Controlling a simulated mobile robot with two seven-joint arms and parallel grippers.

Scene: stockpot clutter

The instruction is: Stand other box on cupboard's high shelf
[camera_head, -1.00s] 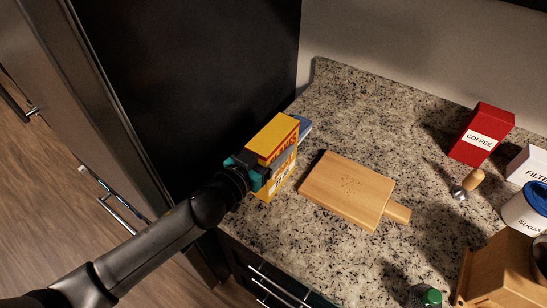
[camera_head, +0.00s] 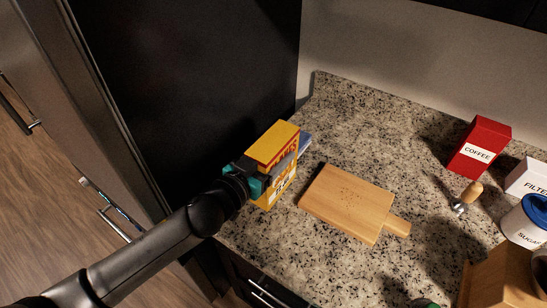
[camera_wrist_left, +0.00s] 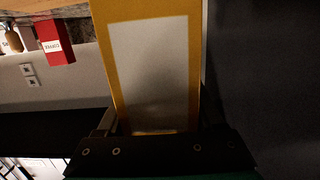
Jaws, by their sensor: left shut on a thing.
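A yellow and orange box (camera_head: 273,142) with red lettering stands upright at the left end of the granite counter, close to the dark tall panel. My left gripper (camera_head: 256,179) is shut on the box from its near left side. In the left wrist view the box (camera_wrist_left: 153,70) fills the middle, showing a yellow face with a pale panel, between the fingers of my left gripper (camera_wrist_left: 160,128). Whether the box's base touches the counter is hard to tell. The cupboard's high shelf is not recognisable in these frames. My right gripper is not in view.
A wooden cutting board (camera_head: 345,200) lies right of the box. A red coffee box (camera_head: 480,147), a white filter box (camera_head: 526,178) and a sugar canister (camera_head: 525,222) stand at the right. The counter's back middle is clear.

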